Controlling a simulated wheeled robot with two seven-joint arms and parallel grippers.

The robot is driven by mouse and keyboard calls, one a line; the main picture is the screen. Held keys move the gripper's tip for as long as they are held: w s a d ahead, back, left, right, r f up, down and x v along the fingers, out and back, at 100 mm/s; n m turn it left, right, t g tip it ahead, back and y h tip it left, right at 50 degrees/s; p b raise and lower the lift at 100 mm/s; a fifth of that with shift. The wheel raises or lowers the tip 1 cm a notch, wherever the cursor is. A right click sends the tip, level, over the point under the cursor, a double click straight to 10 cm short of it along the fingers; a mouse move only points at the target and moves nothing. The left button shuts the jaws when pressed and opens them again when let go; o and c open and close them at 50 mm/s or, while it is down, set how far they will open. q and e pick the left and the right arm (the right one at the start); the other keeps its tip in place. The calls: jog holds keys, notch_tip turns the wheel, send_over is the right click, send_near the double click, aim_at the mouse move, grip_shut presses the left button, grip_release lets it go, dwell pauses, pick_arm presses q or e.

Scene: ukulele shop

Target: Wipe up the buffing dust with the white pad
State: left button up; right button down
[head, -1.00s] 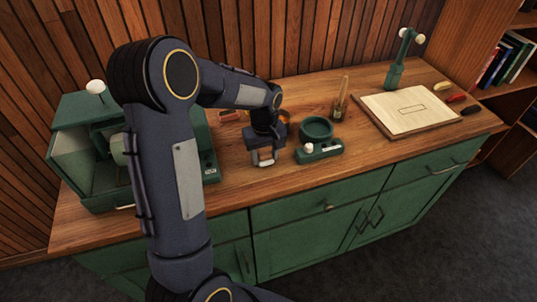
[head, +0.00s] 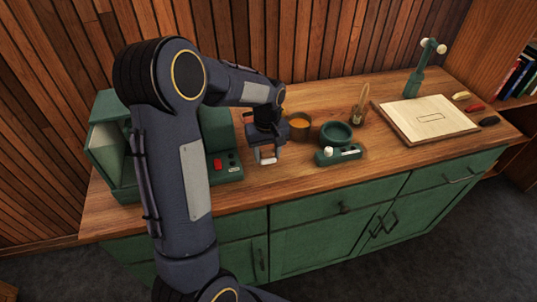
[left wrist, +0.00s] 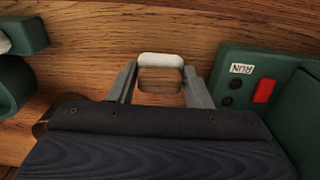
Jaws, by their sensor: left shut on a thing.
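My left gripper (head: 266,158) is low over the wooden counter, in front of the green machine's right end. It is shut on the white pad (left wrist: 160,60), whose pale rounded edge shows between the fingertips in the left wrist view. The white of the pad (head: 267,149) also shows between the fingers in the head view. I cannot tell whether the pad touches the counter. I cannot make out any buffing dust; the arm and gripper hide part of the counter. My right gripper is not in view.
A green machine (head: 107,165) with a red switch stands left. A pale board (head: 428,118) lies farther right. The front counter strip is clear.

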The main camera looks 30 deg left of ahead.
pick_arm(q)
notch_tip(320, 180, up, 2)
jog(key=shift+s+a+r+p, duration=0.1)
jog(key=shift+a+p, duration=0.05)
jog(key=shift+p, duration=0.4)
jog(key=shift+r+p, duration=1.05)
jog(key=shift+r, duration=0.25)
